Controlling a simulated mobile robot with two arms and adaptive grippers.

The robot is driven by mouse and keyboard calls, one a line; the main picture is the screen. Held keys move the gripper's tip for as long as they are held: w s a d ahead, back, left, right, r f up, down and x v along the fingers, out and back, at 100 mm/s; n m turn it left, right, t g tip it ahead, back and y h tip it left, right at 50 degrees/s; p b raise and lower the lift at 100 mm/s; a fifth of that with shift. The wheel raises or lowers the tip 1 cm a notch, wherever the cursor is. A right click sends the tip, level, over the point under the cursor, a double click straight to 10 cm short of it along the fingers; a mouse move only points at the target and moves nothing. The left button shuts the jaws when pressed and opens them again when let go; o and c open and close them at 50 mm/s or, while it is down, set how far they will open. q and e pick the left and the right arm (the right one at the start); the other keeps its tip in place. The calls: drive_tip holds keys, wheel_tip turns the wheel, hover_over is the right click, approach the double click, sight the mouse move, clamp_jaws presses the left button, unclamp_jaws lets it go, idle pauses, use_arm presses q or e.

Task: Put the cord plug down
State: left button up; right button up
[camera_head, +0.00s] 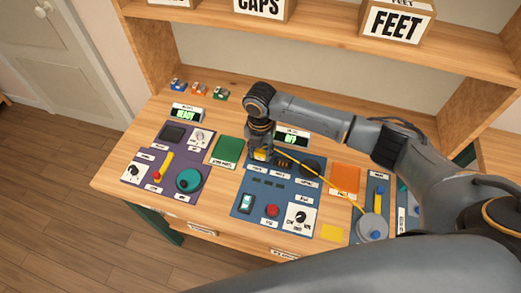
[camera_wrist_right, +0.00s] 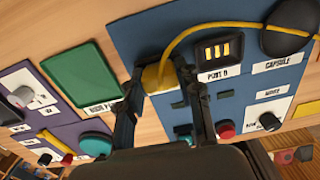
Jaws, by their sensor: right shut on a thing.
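My right gripper (camera_head: 262,148) is shut on the yellow cord plug (camera_head: 260,155), at the upper left part of the blue panel (camera_head: 242,207). In the right wrist view the plug (camera_wrist_right: 157,77) sits between the two fingers of the gripper (camera_wrist_right: 158,82), over the panel's edge. A yellow cord (camera_head: 318,173) runs from the plug to a grey round reel (camera_head: 372,227) at the right. A dark socket with yellow slots, labelled PORT B (camera_wrist_right: 218,50), is beside the plug, apart from it. I cannot tell whether the plug touches the surface beneath. My left gripper is not in view.
A green pad (camera_head: 227,151) lies left of the blue panel. A purple panel (camera_head: 135,165) with knobs and a teal button is farther left. An orange pad (camera_head: 345,178) is right of the blue panel. Bare wood shows at the table's left end.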

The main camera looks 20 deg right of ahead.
sight(260, 151)
drive_tip(key=shift+f, duration=0.15)
drive_tip(key=o, duration=1.1)
drive_tip(key=shift+s, duration=0.2)
drive_tip(key=shift+w+f, duration=0.15)
drive_tip(key=shift+r, duration=0.45)
wheel_tip(260, 151, up, 12)
drive_tip(key=shift+r+b, duration=0.15)
drive_tip(key=shift+b, duration=0.5)
